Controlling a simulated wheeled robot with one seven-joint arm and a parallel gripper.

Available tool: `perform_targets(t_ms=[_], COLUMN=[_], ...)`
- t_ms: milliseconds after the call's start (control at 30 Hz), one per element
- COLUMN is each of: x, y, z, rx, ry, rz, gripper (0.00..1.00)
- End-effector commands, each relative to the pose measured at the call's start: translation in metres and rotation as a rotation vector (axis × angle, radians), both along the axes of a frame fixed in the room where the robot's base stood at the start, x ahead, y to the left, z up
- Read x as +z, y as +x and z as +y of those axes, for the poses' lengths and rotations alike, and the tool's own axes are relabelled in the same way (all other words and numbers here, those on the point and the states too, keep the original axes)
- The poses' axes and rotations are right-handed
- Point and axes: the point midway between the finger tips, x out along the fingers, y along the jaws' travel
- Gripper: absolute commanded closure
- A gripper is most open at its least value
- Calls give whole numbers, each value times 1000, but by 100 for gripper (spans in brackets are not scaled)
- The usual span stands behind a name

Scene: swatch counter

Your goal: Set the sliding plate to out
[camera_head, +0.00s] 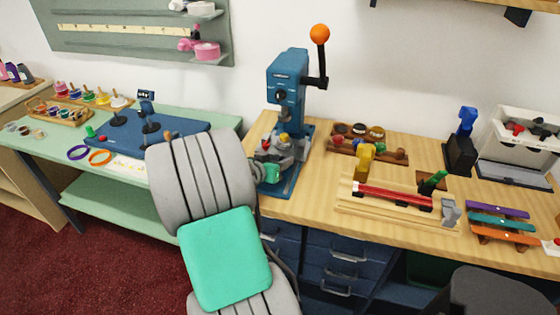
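A blue press (287,80) with an orange-knobbed lever (319,36) stands upright at the left end of the wooden counter. On its blue base is a grey part (291,148) with small yellow and red pieces; this may be the sliding plate, but I cannot tell its position along its travel. My gripper (267,173) seems to be the small teal and dark end beside the press base. It is mostly hidden, and its fingers and any contact are unclear.
Right of the press are a rack of dark pots (366,141), a wooden jig with a red bar (392,195), coloured strips (500,222) and a white bin (521,139). A green table (50,155) with a blue board (187,131) stands left. Drawers (335,265) are below.

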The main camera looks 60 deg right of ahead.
Motion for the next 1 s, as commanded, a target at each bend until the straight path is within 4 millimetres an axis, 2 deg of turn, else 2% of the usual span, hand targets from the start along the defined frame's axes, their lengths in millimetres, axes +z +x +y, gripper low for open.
perform_targets(t_ms=[33, 433, 1000], x=[0, 0, 0], y=[0, 0, 0], z=[0, 0, 0], rx=[0, 0, 0], ry=[0, 0, 0], rz=[0, 0, 0], gripper=[69, 100, 100])
